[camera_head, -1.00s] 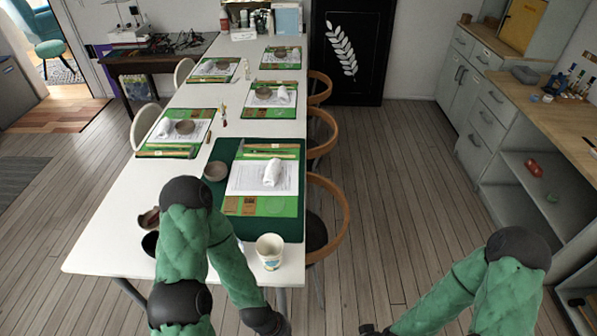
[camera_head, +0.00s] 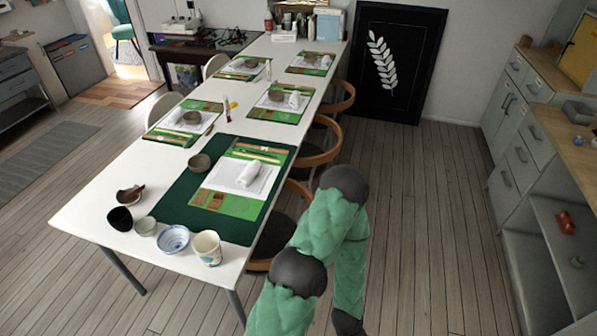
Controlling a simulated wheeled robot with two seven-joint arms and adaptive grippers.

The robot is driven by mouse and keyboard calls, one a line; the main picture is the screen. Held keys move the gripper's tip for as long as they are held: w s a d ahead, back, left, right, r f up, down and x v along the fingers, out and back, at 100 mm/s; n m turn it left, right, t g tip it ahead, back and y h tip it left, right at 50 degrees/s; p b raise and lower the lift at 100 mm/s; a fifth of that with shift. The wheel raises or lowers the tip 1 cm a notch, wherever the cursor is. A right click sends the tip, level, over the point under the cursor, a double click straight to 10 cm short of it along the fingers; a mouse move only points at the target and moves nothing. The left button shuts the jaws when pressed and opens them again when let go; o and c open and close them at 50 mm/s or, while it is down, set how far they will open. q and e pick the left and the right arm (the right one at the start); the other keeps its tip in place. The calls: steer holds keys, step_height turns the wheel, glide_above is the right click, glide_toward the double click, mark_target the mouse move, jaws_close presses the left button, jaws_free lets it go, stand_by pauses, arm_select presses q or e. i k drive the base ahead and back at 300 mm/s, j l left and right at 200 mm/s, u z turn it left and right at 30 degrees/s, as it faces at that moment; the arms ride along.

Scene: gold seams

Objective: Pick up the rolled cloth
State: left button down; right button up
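A white rolled cloth (camera_head: 249,173) lies on a white sheet on the nearest place setting, at the near right part of the long white table (camera_head: 95,205). Another rolled cloth (camera_head: 295,100) lies on a setting farther back. My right gripper is not in view. Nothing touches the near cloth.
A brown bowl (camera_head: 199,163) sits left of the near cloth. A blue-white bowl (camera_head: 173,239), a patterned cup (camera_head: 207,247) and other small bowls stand at the near edge. Wooden-backed chairs (camera_head: 318,157) line the right side. Open floor (camera_head: 430,210) lies between them and the counter (camera_head: 575,150).

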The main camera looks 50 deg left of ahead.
mark_target(252, 170)
steer(key=i+l+u, duration=0.15)
steer(key=i, duration=0.25)
steer(key=i+l+u, duration=0.15)
steer(key=i+l, duration=0.15)
steer(key=i+u, duration=0.25)
steer(key=u, duration=0.2)
steer(key=i+u, duration=0.25)
steer(key=u, duration=0.2)
steer(key=i+l+u, duration=0.1)
steer(key=u, duration=0.35)
steer(key=i+l+u, duration=0.25)
steer(key=u, duration=0.2)
